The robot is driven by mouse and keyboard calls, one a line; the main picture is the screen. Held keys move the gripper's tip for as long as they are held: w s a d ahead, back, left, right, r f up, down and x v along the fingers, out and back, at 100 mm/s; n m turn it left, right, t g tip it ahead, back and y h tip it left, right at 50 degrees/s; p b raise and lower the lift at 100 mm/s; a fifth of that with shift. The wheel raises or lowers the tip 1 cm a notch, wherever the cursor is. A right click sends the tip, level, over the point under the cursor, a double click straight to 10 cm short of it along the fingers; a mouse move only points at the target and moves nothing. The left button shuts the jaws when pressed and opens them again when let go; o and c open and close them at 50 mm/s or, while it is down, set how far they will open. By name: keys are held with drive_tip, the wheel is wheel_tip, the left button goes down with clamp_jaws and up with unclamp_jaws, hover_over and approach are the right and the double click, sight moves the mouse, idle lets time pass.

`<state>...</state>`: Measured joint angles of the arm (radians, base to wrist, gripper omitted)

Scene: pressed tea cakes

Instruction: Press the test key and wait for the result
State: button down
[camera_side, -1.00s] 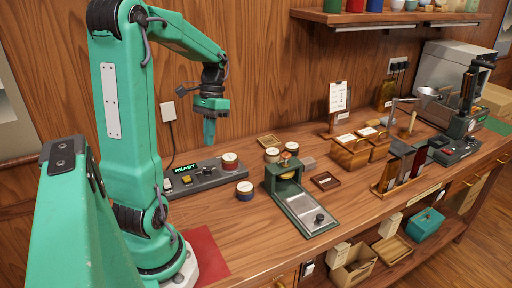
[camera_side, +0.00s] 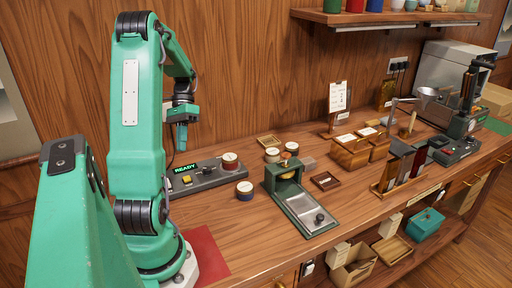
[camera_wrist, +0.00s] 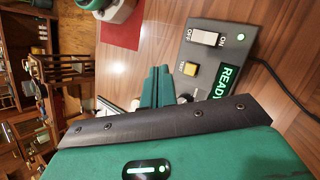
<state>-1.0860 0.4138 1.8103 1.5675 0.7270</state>
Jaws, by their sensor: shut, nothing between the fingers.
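The grey tester (camera_side: 208,178) stands at the back left of the bench, with a lit green READY display (camera_side: 184,168); the display also shows in the wrist view (camera_wrist: 225,80). A round tin (camera_side: 230,161) sits on the tester's right end. My gripper (camera_side: 182,149) is shut and empty, above the tester's left part; its fingertips (camera_wrist: 156,68) appear left of the key, apart from it.
A red mat (camera_side: 206,253) lies near my base. A cable (camera_wrist: 285,85) runs from the tester.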

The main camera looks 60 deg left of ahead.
sight(188, 176)
drive_tip(key=shift+f, duration=0.2)
drive_tip(key=shift+f, duration=4.2)
drive_tip(key=shift+f, duration=0.9)
drive_tip(key=shift+r, duration=0.2)
idle(0.3)
drive_tip(key=shift+r, duration=0.7)
drive_tip(key=shift+r, duration=0.1)
drive_tip(key=shift+r, duration=2.4)
